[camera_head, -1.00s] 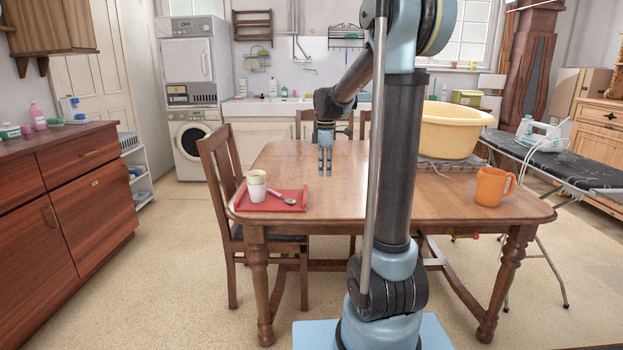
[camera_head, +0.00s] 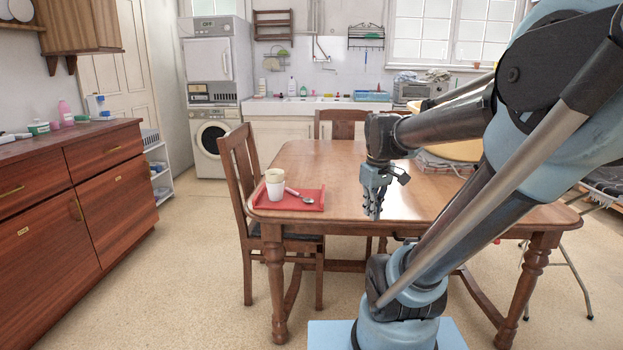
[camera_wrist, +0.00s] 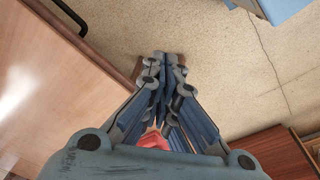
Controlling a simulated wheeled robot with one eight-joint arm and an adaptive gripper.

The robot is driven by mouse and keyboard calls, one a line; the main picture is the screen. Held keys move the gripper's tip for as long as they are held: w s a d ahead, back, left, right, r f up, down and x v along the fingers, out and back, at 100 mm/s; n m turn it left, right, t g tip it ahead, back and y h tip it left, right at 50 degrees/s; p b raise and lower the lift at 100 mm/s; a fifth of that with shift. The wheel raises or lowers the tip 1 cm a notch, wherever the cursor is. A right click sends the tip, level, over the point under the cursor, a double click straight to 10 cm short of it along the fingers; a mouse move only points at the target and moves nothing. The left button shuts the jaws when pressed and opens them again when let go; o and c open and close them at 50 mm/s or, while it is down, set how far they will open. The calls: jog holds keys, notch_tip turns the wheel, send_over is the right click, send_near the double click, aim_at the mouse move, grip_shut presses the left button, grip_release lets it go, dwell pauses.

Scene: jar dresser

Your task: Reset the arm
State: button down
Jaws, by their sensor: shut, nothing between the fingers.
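My gripper (camera_head: 375,212) hangs from my bent arm, fingers pointing down, over the front part of the wooden table (camera_head: 335,165) in the head view. In the wrist view my gripper (camera_wrist: 165,60) shows its blue-grey fingers drawn together and empty. Below the fingertips in that view are the table's edge and the beige floor. My arm crosses the right half of the head view and hides part of the table there.
A red tray (camera_head: 312,207) with a white cup (camera_head: 275,187) and a spoon (camera_head: 307,200) is at the table's left. A wooden chair (camera_head: 247,200) stands at that side. A yellow basin (camera_head: 455,150) is partly hidden behind my arm. A dresser (camera_head: 75,200) stands far left.

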jog(key=s+d+f+m, duration=0.1)
jog(key=s+f+m, duration=0.5)
jog(key=s+f, duration=0.2)
jog(key=shift+s+d+f+t, duration=0.2)
jog(key=shift+s+f+t, duration=0.2)
jog(key=shift+s, duration=0.7)
